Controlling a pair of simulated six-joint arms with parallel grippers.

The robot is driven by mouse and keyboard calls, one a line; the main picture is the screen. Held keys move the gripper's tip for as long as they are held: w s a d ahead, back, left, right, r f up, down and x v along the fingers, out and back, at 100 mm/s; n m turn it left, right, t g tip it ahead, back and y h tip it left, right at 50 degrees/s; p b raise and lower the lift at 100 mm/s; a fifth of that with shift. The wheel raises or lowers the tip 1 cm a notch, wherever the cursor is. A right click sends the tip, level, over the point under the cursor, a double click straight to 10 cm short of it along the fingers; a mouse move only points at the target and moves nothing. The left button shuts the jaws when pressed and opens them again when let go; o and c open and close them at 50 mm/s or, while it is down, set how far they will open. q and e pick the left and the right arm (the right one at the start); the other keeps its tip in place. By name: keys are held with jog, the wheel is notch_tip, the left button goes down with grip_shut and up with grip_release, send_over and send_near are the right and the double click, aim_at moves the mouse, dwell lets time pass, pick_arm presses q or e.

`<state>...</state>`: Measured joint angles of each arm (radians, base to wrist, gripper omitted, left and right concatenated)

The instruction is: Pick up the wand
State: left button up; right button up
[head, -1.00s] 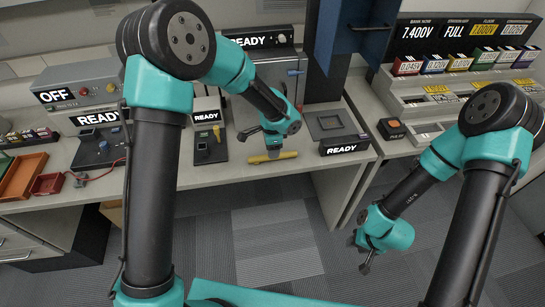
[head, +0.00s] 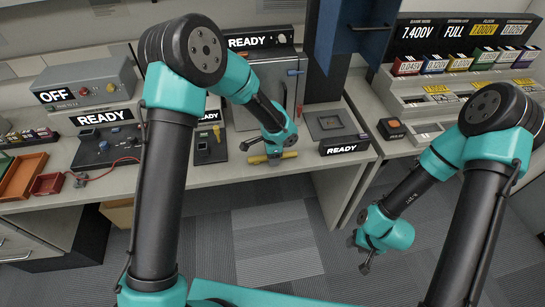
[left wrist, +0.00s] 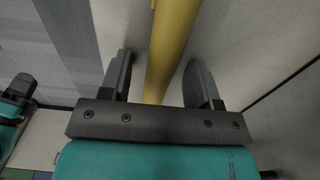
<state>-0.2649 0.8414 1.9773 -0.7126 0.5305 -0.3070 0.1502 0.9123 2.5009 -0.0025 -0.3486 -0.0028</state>
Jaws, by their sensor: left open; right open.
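The wand is a yellow rod (head: 258,159) lying on the grey bench near its front edge, in the middle of the head view. My left gripper (head: 262,153) is right over it and hides part of it. In the left wrist view the wand (left wrist: 170,45) runs lengthwise between the two fingers of the open left gripper (left wrist: 158,80), with a gap on each side. The fingers do not visibly touch it. My right gripper (head: 357,254) is open and empty, low over the floor in front of the bench.
A device with a READY sign (head: 345,145) stands right of the wand. A small unit with a yellow part (head: 204,145) stands left of it. A grey cabinet (head: 270,85) is behind. Red and orange trays (head: 22,178) lie at the far left. The floor in front is clear.

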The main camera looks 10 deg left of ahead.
pick_arm(q)
jog(key=shift+c, duration=0.5)
jog(key=c, duration=0.9)
jog(key=shift+r, duration=0.1)
jog(key=shift+c, duration=0.2)
jog(key=shift+r, duration=0.55)
jog(key=shift+s+d+r, duration=0.1)
jog(key=shift+s+r, duration=0.05)
jog(key=shift+r, duration=0.45)
jog(key=shift+s+r, duration=0.15)
jog(key=shift+r, duration=0.45)
jog(key=s+d+r, duration=0.1)
jog(key=s+d, duration=0.1)
jog(key=s, duration=1.3)
jog(key=shift+d+r, duration=0.15)
jog(key=shift+d, duration=0.1)
